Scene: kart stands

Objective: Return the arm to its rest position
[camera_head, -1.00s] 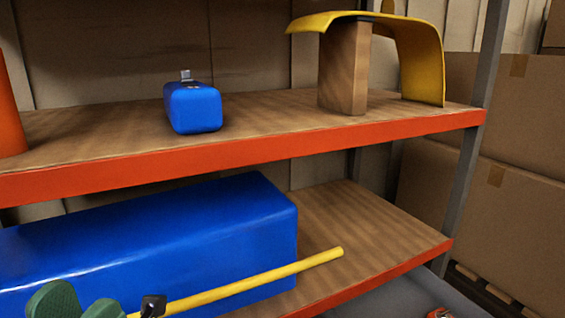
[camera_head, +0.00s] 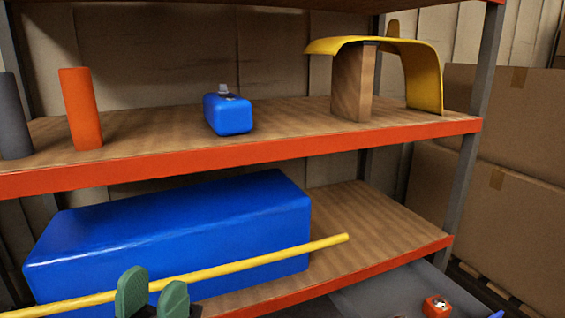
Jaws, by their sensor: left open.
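My left gripper (camera_head: 152,296) shows at the bottom edge, left of centre, as two green finger pads standing apart. It is open, and I see nothing held between the pads. A long yellow rod (camera_head: 262,259) runs slantwise behind the pads and across the front of a large blue box (camera_head: 170,232) on the lower shelf. I cannot tell whether the rod touches the box or the pads. The rest of the left arm is hidden below the frame. My right gripper is not in view.
The upper shelf (camera_head: 280,122) bears a grey cylinder (camera_head: 13,118), an orange cylinder (camera_head: 81,110), a small blue container (camera_head: 228,113) and a yellow curved panel (camera_head: 424,75) over a wooden block (camera_head: 352,84). Cardboard boxes (camera_head: 515,130) stand at right. A small orange-red object (camera_head: 436,306) lies low right.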

